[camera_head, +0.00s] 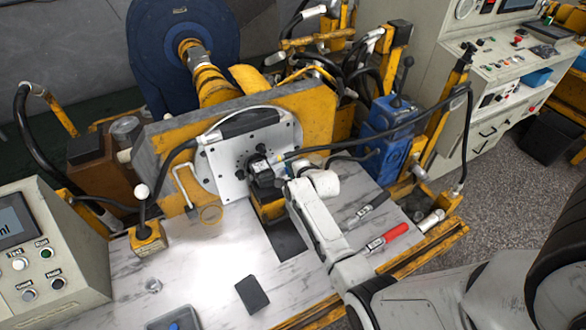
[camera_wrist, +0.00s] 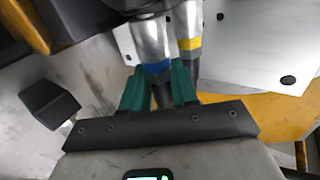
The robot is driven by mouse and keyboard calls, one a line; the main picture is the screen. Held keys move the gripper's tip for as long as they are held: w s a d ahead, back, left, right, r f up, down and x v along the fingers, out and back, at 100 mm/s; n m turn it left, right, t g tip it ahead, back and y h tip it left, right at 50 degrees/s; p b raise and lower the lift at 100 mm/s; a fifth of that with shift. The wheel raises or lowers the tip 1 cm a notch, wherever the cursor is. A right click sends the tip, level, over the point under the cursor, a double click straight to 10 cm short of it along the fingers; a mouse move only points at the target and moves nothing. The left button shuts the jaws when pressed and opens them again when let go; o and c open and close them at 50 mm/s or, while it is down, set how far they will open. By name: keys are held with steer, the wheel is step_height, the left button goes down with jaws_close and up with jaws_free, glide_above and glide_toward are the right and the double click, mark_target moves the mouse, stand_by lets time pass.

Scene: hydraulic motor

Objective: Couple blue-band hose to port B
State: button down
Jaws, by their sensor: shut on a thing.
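The black hydraulic motor (camera_head: 262,178) is mounted on a pale metal plate (camera_head: 228,168). In the wrist view, my gripper (camera_wrist: 158,88) has its green fingers closed around the blue-band hose (camera_wrist: 157,68), just below its blue band. Its silver fitting points up to the dark motor body at the top edge; I cannot tell whether it is fully seated on port B. The yellow-band hose (camera_wrist: 190,44) lies close on its right, its fitting also running up to the motor. In the head view, my gripper (camera_head: 284,184) is beside the motor and hides most of the blue-band hose.
A red-handled tool (camera_head: 395,233) and a dark one lie right on the bench. A black block (camera_head: 252,293) lies at the front. A yellow-based lever (camera_head: 148,238) and a control panel (camera_head: 40,250) stand left. Hoses cross near the blue unit (camera_head: 390,128).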

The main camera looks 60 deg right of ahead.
steer(key=c, duration=0.8)
jaws_free()
steer(key=shift+w, duration=0.1)
steer(key=shift+a+r, duration=0.1)
steer(key=shift+c, duration=0.2)
steer(key=v, duration=0.7)
steer(key=b+v, duration=0.1)
steer(key=v, duration=0.9)
steer(key=shift+s, duration=0.35)
steer(key=shift+a+r, duration=0.1)
